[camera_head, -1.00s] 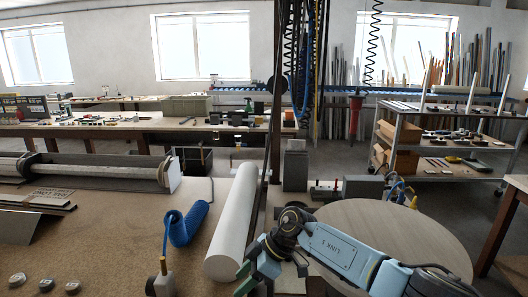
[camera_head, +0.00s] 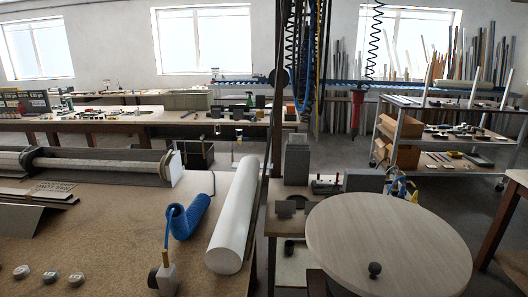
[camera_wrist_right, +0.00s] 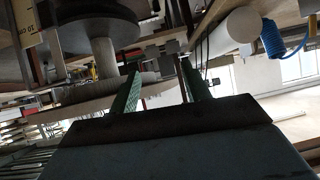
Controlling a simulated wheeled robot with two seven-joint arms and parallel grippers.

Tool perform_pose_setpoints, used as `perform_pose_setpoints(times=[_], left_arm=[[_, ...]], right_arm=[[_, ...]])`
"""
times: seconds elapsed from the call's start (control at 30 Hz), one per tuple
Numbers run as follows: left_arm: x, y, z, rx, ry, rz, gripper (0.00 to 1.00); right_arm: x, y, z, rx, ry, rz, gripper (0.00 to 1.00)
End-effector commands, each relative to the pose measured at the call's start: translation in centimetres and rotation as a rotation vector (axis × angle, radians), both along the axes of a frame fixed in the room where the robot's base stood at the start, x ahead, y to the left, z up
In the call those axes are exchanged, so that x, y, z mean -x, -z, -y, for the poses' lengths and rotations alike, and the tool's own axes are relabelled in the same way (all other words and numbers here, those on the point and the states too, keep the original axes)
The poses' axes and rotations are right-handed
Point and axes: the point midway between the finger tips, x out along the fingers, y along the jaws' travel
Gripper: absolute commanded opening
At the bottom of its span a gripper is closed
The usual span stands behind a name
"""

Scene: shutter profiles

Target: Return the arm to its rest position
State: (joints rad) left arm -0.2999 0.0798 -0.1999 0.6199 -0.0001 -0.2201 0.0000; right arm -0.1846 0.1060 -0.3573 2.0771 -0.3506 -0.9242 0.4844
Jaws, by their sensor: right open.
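My right gripper (camera_wrist_right: 158,80) shows in the right wrist view with its two green fingers spread apart and nothing between them. My right arm does not show in the head view now, and neither does my left arm. The right wrist view is tilted. Past the fingers it shows grey blocks, the white roll (camera_wrist_right: 238,28) and the blue coiled hose (camera_wrist_right: 272,40). The gripper appears clear of all of these.
In the head view, a round wooden top (camera_head: 390,235) with a small dark knob (camera_head: 375,269) stands at front right. The white roll (camera_head: 235,215) and blue hose (camera_head: 187,218) lie on the brown bench (camera_head: 110,240) at left. A shelf trolley (camera_head: 400,130) stands behind.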

Motion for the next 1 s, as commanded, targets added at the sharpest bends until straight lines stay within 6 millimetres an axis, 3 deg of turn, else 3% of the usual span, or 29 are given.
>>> perform_pose_setpoints(times=[0.03, 0.2, 0.6, 1.0], left_arm=[[0.0, 0.0, 0.0, 0.000, 0.000, 0.000, 0.00], [0.0, 0.0, 0.0, 0.000, 0.000, 0.000, 0.00], [0.0, 0.0, 0.0, 0.000, 0.000, 0.000, 0.00], [0.0, 2.1, 0.0, 0.000, 0.000, 0.000, 0.00]], right_arm=[[2.6, 1.1, 1.4, 0.017, 0.010, -0.095, 0.47], [9.2, 3.1, 4.1, 0.067, -0.014, -0.331, 0.47], [20.8, 3.6, 6.9, 0.125, -0.164, -0.692, 0.47], [19.5, 13.5, 6.6, 0.126, -0.173, -0.732, 0.47]])
